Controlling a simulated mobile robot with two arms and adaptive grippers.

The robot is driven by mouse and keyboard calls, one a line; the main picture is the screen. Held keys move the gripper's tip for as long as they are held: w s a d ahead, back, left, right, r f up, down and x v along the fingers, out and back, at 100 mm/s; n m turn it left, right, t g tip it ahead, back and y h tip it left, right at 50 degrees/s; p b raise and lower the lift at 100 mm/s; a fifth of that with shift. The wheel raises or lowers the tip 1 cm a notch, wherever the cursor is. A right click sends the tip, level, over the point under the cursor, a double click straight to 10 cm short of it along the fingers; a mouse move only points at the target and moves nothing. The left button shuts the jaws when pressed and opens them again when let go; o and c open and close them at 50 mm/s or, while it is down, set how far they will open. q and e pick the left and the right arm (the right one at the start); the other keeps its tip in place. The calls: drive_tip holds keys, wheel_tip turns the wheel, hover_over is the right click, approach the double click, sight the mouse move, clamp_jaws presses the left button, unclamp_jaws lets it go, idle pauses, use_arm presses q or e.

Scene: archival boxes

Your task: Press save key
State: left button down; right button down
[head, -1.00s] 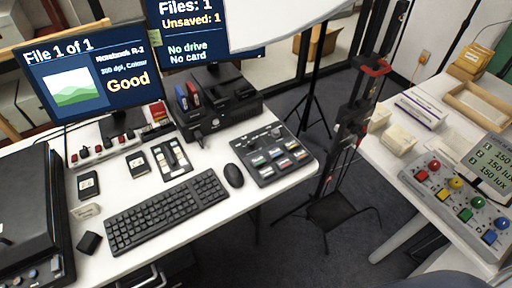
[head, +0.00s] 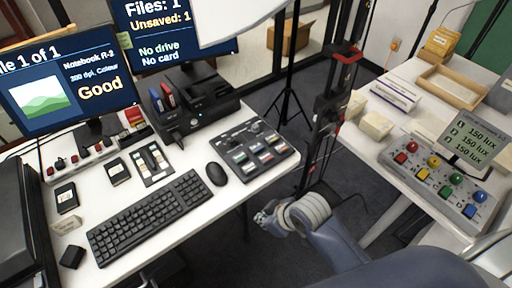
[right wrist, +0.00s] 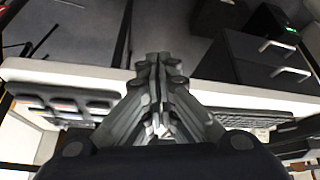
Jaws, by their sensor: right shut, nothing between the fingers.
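A dark key panel (head: 256,153) with several coloured, labelled keys lies on the white desk, right of the mouse. The labels are too small to read, so I cannot tell which is the save key. The panel also shows, tilted, at the left of the right wrist view (right wrist: 70,108). My right gripper (head: 263,217) is off the desk's front edge, in front of and apart from the panel. In the right wrist view its fingers (right wrist: 158,62) are together and empty. My left gripper is not in view.
A black keyboard (head: 150,217) and mouse (head: 216,173) lie on the desk (head: 185,172). Monitors (head: 68,78) stand behind; one reads "Unsaved: 1". A dark stand (head: 335,95) rises between the desk and the right table, which holds a coloured-button box (head: 440,180).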

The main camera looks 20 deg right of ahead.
drive_tip(key=w+r+n, duration=0.1)
drive_tip(key=w+n, duration=0.1)
drive_tip(key=w, duration=0.5)
drive_tip(key=w+r+n+t+y, duration=0.1)
drive_tip(key=w+r+n, duration=0.1)
drive_tip(key=w, duration=0.6)
drive_tip(key=w+d+r+n+t+y, duration=0.1)
drive_tip(key=w+r+n, duration=0.1)
drive_tip(key=w, duration=0.5)
drive_tip(key=shift+w+d+r+n, duration=0.1)
drive_tip(key=shift+w+r+n, duration=0.15)
drive_tip(key=shift+n, duration=0.45)
drive_tip(key=w+d+r+t, duration=0.1)
drive_tip(key=w+d+r, duration=0.2)
drive_tip(key=w+d, duration=0.2)
drive_tip(key=shift+w+r+n, duration=0.4)
drive_tip(key=shift+w, duration=0.5)
drive_tip(key=shift+f, duration=0.1)
drive_tip(key=b, duration=0.7)
hover_over(255, 149)
wheel_tip(255, 149, down, 8)
drive_tip(key=shift+w+r, duration=0.1)
drive_tip(key=shift+r, duration=0.1)
drive_tip(key=shift+f, duration=0.5)
